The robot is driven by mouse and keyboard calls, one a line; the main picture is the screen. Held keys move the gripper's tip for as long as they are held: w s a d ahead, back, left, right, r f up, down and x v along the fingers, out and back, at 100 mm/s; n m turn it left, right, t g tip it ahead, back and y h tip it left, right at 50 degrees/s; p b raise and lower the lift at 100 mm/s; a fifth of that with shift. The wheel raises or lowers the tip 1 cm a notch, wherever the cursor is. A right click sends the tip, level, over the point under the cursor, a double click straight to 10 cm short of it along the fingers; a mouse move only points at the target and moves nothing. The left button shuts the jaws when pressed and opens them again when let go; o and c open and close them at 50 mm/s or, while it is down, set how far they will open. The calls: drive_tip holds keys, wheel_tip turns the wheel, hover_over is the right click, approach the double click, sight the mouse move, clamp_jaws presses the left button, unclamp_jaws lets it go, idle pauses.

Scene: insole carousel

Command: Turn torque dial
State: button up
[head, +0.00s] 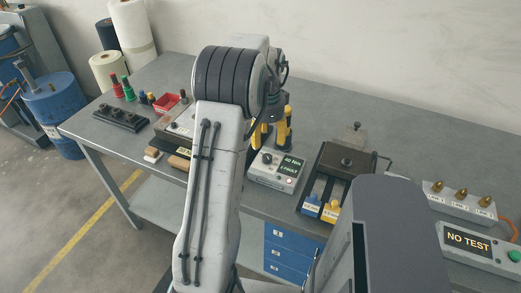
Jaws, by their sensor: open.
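A light grey control box (275,175) sits on the workbench near the middle of the head view. It has a dark round dial (266,158) on its left part and a dark display (290,167) with green text that seems to read 40 Nm. A small pale round button shows on its front face. My gripper (270,138), with yellow fingers, is above and behind the box in the picture. The fingers are spread and nothing shows between them. My arm hides part of the gripper and the bench left of the box.
A dark fixture (345,160) with blue and yellow labelled blocks stands right of the box. Further right are a box with brass knobs (460,197) and a NO TEST display (468,241). Left are a red bin (166,102) and a black rack (121,118). The back bench is clear.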

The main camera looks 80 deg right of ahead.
sight(267, 156)
drive_tip(key=shift+a+m, duration=0.3)
drive_tip(key=shift+m, duration=0.5)
drive_tip(key=m, duration=0.3)
drive_tip(key=shift+a+f, duration=0.1)
drive_tip(key=shift+a, duration=0.1)
drive_tip(key=shift+f, duration=3.6)
drive_tip(key=shift+c, duration=0.3)
clamp_jaws()
